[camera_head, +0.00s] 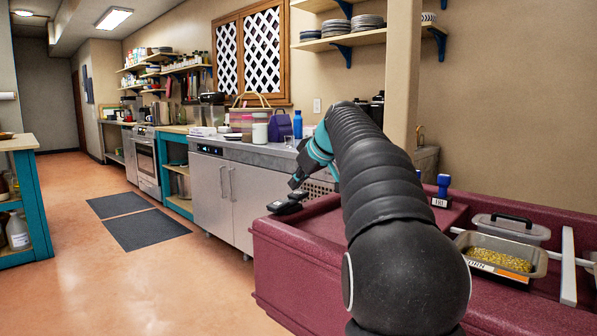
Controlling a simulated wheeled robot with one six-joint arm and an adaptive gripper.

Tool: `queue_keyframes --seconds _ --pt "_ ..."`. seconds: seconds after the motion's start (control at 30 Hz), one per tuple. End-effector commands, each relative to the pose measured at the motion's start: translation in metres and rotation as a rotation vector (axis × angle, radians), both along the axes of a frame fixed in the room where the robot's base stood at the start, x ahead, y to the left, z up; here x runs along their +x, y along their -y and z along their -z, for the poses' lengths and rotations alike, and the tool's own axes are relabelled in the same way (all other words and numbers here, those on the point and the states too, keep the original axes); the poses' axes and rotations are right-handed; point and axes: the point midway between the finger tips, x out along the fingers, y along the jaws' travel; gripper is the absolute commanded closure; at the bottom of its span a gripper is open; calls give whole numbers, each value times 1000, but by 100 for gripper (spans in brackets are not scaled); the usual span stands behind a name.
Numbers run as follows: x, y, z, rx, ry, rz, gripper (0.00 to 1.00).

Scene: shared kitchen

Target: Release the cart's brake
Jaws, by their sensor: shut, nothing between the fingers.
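The maroon cart (278,258) fills the lower right, with a raised rim around its top.
On the cart are a blue-handled object (443,187) with a labelled base, and an open container (502,256) of yellow grains. A counter with grey cabinets (225,192) stands behind. A teal-framed table (40,215) is at left. The floor between is clear, with dark mats (145,229).

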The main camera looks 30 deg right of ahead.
Motion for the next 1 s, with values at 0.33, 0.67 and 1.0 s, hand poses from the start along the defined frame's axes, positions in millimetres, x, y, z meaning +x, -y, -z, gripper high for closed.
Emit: queue_keyframes --seconds 0.33,0.67,1.0 --pt "0 2 8 0 1 1 100" --pt "3 10 27 2 -2 2 100" --pt "4 16 36 1 -13 3 100"
